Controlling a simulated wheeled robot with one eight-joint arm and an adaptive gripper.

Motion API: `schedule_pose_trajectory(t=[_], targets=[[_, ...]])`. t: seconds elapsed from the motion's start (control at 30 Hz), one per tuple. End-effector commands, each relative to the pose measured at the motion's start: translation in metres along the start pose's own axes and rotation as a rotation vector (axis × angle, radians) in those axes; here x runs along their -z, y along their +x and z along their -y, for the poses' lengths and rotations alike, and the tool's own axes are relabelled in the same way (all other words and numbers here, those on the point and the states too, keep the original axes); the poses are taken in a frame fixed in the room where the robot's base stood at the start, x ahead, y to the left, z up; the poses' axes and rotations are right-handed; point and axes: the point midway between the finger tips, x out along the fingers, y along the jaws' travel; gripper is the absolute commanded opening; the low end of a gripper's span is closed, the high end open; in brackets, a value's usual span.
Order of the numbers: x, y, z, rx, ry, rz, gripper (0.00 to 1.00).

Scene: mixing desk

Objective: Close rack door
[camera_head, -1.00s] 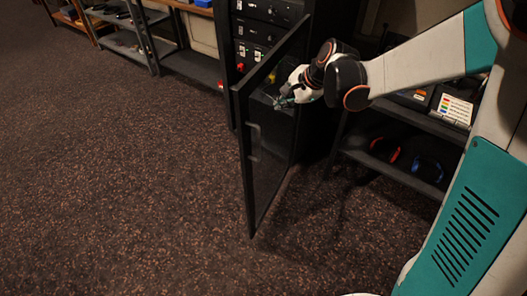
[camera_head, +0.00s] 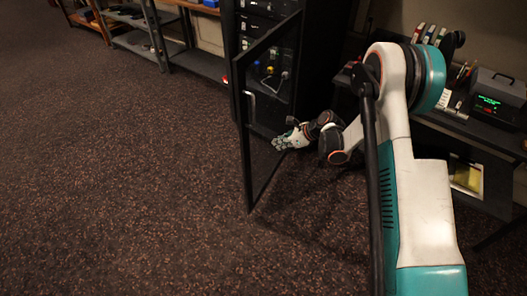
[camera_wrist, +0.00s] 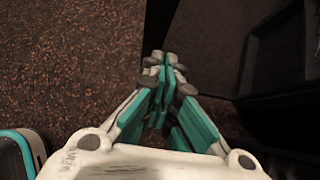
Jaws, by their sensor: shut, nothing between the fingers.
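The rack door (camera_head: 243,150), a dark-framed panel with a pale vertical handle (camera_head: 250,106), stands wide open and juts out over the floor from the black rack (camera_head: 318,60). My gripper (camera_head: 280,142) is low by the door's inner, rack-facing side, roughly midway along it. Its fingers are shut together and empty. In the wrist view the closed fingertips (camera_wrist: 168,62) point at a dark door-frame edge (camera_wrist: 157,25). I cannot tell whether they touch it.
A low desk with a device with a green screen (camera_head: 497,92) stands on the right, close to my arm. Shelves (camera_head: 140,42) line the back left. The carpeted floor (camera_head: 120,180) left of the door is clear.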

Motion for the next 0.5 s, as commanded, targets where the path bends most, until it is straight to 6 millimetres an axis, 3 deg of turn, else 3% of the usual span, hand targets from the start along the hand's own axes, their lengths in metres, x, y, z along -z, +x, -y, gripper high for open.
schedule_pose_trajectory(t=[0.17, 0.5], targets=[[0.001, 0.021, -0.001, -0.001, -0.002, 0.000, 0.00], [0.002, 0.088, -0.001, -0.002, -0.003, 0.000, 0.00]])
